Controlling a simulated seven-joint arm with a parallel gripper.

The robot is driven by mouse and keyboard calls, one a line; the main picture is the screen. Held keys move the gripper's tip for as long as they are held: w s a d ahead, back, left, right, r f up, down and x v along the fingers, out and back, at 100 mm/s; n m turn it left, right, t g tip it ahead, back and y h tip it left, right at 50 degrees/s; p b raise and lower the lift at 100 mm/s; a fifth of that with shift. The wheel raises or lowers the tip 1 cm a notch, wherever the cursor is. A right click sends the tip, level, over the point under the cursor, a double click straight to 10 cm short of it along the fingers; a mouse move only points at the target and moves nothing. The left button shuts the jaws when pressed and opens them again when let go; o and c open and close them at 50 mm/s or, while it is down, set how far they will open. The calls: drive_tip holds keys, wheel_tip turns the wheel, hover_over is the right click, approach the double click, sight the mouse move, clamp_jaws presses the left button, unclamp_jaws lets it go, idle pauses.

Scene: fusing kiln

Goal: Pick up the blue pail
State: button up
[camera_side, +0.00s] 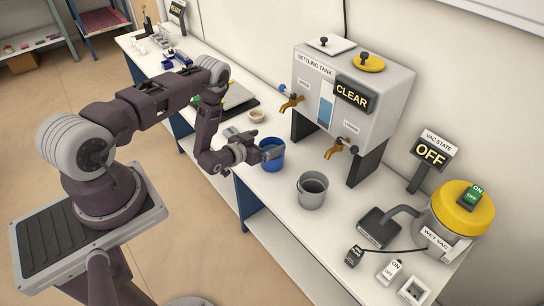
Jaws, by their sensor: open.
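The blue pail (272,158) stands upright on the white bench, left of a grey pail and in front of the settling tank. My gripper (272,151) is at the near left side of the blue pail's upper part, with its fingers reaching over or beside the rim. The jaws are open. From this one view I cannot tell whether the fingers touch the pail or straddle its wall. The gripper hides part of the pail's rim and its left side.
A grey pail (312,190) stands right of the blue one. The settling tank (350,90) with brass taps (336,149) stands behind. A yellow-topped wet vac (456,215) and its nozzle (379,227) are at right. A small bowl (257,116) sits behind my gripper.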

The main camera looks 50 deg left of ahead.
sight(279, 143)
drive_tip(key=w+f, duration=0.5)
drive_tip(key=shift+w+a+f, duration=0.15)
drive_tip(key=shift+a+f, duration=0.05)
drive_tip(key=shift+a, duration=0.2)
drive_tip(key=shift+w+a+f, duration=0.1)
drive_tip(key=shift+w+f, duration=0.05)
drive_tip(key=shift+w, duration=0.3)
drive_tip(key=c, duration=1.9)
